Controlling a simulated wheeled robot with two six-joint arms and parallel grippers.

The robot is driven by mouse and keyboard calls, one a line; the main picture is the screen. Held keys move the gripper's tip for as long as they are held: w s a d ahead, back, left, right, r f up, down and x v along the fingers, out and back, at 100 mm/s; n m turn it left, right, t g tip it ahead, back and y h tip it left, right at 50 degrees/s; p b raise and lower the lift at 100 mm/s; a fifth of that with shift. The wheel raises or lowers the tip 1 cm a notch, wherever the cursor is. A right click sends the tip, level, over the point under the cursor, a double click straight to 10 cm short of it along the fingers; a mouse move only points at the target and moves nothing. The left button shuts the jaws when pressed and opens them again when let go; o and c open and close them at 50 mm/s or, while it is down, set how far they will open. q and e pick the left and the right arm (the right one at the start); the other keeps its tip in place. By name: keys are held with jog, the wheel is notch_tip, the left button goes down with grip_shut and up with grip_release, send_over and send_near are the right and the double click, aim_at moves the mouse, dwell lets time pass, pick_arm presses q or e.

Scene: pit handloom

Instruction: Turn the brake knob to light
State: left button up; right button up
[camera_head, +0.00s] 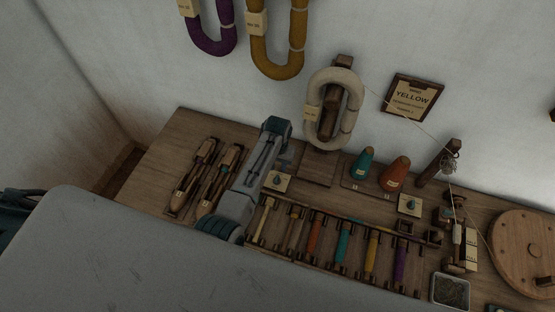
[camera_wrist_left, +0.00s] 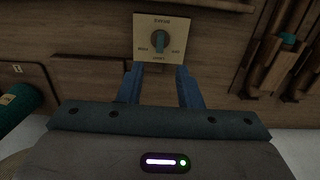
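The brake knob (camera_wrist_left: 160,43) is a small teal-grey knob on a square cream plate (camera_wrist_left: 146,26) with small labels that are hard to read. Its grip bar looks about upright in the left wrist view. In the head view, a cream plate with a teal knob (camera_head: 278,181) lies on the table just beyond my left arm. My left gripper (camera_wrist_left: 160,72) is open and empty. Its two fingers are apart, with the tips at the near edge of the plate and the knob centred between their lines, not gripped. In the head view my left gripper (camera_head: 285,160) is partly hidden by the wrist. My right gripper is not in view.
Shuttles (camera_head: 204,178) lie left of my arm. A rack of coloured bobbins (camera_head: 342,245) stands in front, and teal (camera_head: 363,164) and red (camera_head: 395,173) cones to the right. A second plate with a teal knob (camera_head: 409,204) is farther right. A cream skein (camera_head: 333,109) hangs behind.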

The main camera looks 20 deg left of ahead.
pick_arm(q)
notch_tip(320, 180, up, 3)
dwell(0.3)
dwell(0.4)
